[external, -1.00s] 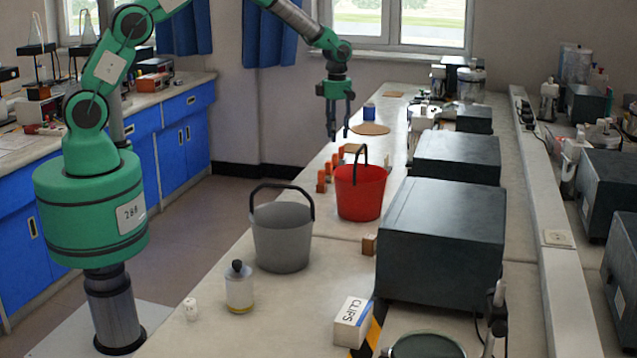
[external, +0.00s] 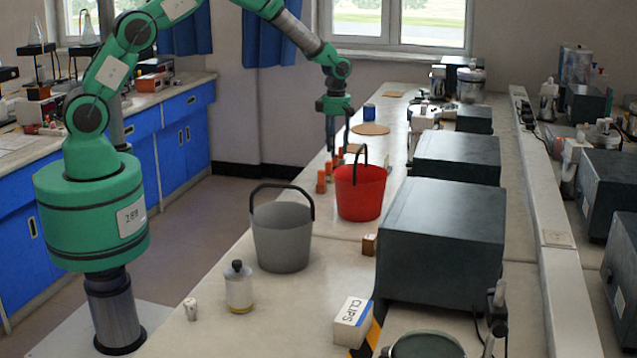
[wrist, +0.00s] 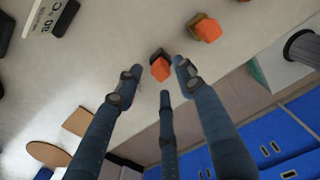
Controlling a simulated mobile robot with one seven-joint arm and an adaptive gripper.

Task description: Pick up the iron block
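I cannot tell by look which piece is the iron block. Several small orange pieces (external: 321,182) stand in a row left of the red bucket. In the wrist view, an orange-topped piece with a dark side (wrist: 160,69) lies just beyond my fingertips, and another orange piece with a brownish side (wrist: 207,29) lies farther up and right. My gripper (external: 339,147) hangs pointing down over the far end of this row. In the wrist view its three fingers (wrist: 154,80) are spread, with nothing between them. Contact with the piece cannot be told.
The red bucket (external: 361,198) stands close right of the row, its handle raised near my fingers. A grey bucket (external: 281,241) stands nearer. A cork disc (external: 371,129) and blue can (external: 369,112) lie beyond. Dark boxes (external: 440,240) line the right. A small brown block (external: 370,245) sits beside one.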

